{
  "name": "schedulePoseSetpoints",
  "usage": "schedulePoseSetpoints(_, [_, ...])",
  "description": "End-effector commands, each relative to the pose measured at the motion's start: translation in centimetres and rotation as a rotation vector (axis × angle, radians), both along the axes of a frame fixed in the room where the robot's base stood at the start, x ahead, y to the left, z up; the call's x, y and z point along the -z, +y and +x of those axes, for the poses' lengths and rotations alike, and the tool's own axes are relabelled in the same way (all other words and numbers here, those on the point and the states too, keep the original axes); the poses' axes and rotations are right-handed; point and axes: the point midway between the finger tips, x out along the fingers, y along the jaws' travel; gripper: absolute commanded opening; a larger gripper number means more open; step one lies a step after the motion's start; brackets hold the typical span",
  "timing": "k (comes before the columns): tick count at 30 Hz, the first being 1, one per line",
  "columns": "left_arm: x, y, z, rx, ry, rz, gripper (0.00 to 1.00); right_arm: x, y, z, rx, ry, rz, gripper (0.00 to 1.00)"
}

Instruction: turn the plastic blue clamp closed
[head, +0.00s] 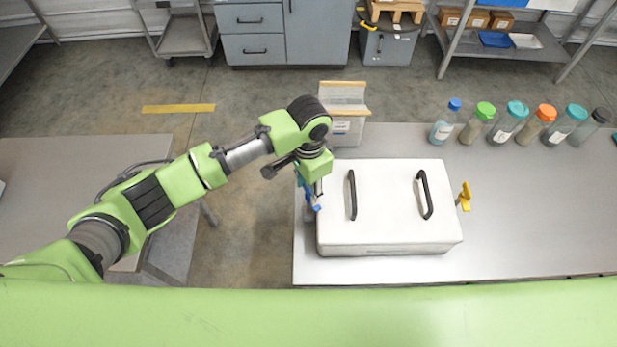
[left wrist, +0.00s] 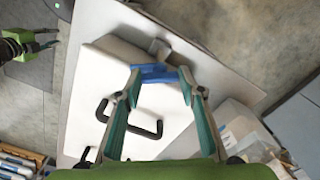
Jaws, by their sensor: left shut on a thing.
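A white box (head: 390,240) with two black handles lies on the grey table. The blue clamp (head: 318,208) is at the box's left side, partly hidden under my left gripper in the head view. My left gripper (head: 311,196) reaches down to it from above. In the left wrist view the blue clamp (left wrist: 150,71) lies across between the two teal fingertips, and the gripper (left wrist: 160,74) is shut on it. How far the clamp is turned cannot be made out.
A yellow clamp (head: 465,196) stands at the box's right side. Several bottles with coloured caps (head: 516,122) line the table's back edge. A clear-walled container (head: 345,113) stands behind the box. The table right of the box is clear.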

Motion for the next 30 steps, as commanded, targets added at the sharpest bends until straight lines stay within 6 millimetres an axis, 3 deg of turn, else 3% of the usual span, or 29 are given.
schedulePoseSetpoints(1, [-0.6, -0.1, -0.2, -0.045, 0.005, -0.001, 0.14, -1.3, 0.0, 0.0, 0.000, 0.000, 0.000, 0.27])
schedulePoseSetpoints(9, [-0.3, -0.1, -0.1, -0.302, 0.003, -0.002, 0.14, -3.5, 0.0, 0.0, 0.001, 0.000, 0.000, 0.27])
schedulePoseSetpoints(30, [0.0, -0.1, 0.0, -0.883, 0.000, -0.002, 0.14, -3.9, 0.0, 0.0, 0.000, 0.001, 0.000, 0.27])
